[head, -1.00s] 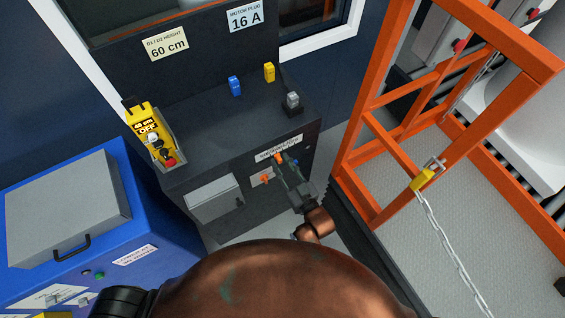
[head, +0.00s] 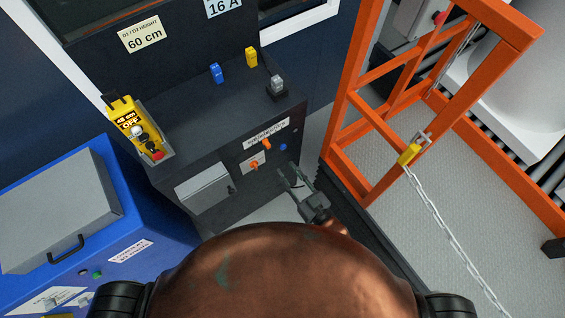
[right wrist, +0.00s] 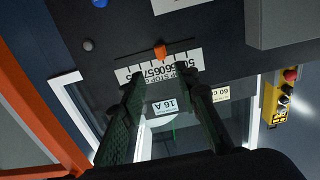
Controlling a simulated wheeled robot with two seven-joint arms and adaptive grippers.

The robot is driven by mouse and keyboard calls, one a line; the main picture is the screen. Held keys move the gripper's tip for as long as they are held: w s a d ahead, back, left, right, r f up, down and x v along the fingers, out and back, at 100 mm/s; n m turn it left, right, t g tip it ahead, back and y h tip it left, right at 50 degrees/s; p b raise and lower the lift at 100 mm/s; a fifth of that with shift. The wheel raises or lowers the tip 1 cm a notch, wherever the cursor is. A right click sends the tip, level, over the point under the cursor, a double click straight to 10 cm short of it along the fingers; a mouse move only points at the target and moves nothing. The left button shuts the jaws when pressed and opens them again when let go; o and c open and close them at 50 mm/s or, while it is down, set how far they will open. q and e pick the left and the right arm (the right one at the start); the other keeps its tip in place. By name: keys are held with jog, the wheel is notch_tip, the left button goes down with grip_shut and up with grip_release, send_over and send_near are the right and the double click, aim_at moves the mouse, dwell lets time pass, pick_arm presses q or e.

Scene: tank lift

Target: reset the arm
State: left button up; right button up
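My right gripper (head: 287,178) is open and empty in front of the dark cabinet (head: 225,135), below and right of its orange knobs. In the right wrist view its two fingers (right wrist: 163,93) stand well apart, with an orange knob (right wrist: 160,51) beyond them on a slot above a white number scale (right wrist: 160,66). In the head view the upper orange knob (head: 266,144) sits under a white label, and another orange knob (head: 254,166) is lower left. The fingers appear clear of both. My left gripper is not in view.
A yellow pendant (head: 135,130) reading OFF hangs at the cabinet's left end. Blue (head: 216,73), yellow (head: 251,57) and grey (head: 277,85) pieces stand on its top. A blue box (head: 120,225) is at left. An orange frame (head: 348,110) with a chain (head: 445,230) stands close at right.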

jog(key=shift+s+d, duration=0.2)
jog(key=shift+s, duration=0.05)
dwell(0.4)
